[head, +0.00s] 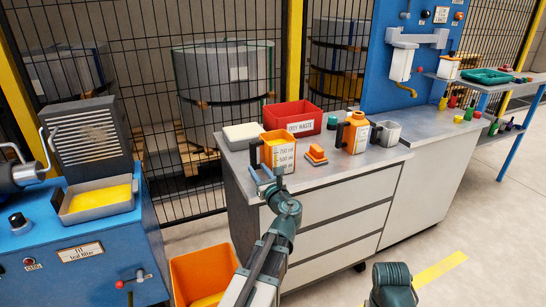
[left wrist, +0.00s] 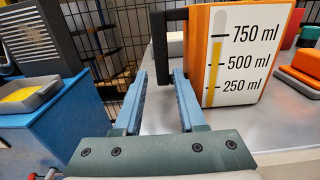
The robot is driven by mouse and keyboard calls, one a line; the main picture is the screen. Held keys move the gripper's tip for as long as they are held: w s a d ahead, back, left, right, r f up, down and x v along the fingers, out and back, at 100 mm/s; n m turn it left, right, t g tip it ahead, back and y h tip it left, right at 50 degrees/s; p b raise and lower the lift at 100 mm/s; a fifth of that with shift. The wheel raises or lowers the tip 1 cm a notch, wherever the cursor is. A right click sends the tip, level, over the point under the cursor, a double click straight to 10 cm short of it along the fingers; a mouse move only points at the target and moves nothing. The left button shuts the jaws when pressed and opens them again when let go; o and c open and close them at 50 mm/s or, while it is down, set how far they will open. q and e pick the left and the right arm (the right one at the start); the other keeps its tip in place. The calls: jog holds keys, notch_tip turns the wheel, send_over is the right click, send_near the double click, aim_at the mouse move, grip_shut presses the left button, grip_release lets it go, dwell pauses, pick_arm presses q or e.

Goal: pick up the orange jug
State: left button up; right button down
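The orange jug (head: 278,151) stands upright near the left front corner of the grey workbench. It has a white scale panel, and its black handle points left. In the left wrist view the jug (left wrist: 250,55) fills the upper right, with its black handle (left wrist: 159,45) left of it. My left gripper (head: 264,178) is open, just in front of the jug on the handle side. In the left wrist view the handle lines up between the fingertips of my left gripper (left wrist: 160,75); I cannot tell whether they touch it. My right gripper is not in view.
A second orange container (head: 356,134) with a dark handle and an orange block (head: 317,155) are to the right on the bench. A red bin (head: 293,118) and a white box (head: 243,134) stand behind. A blue machine (head: 88,250) is left; an orange bin (head: 203,272) is below.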

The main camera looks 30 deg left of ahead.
aim_at(254, 161)
pick_arm(q)
jog(key=shift+w+a, duration=0.25)
jog(key=shift+a, duration=0.1)
jog(key=shift+w, duration=0.1)
jog(key=x, duration=0.5)
jog(key=shift+w+r, duration=0.15)
jog(key=shift+r, duration=0.15)
jog(key=shift+c, duration=0.3)
grip_shut()
dwell(0.7)
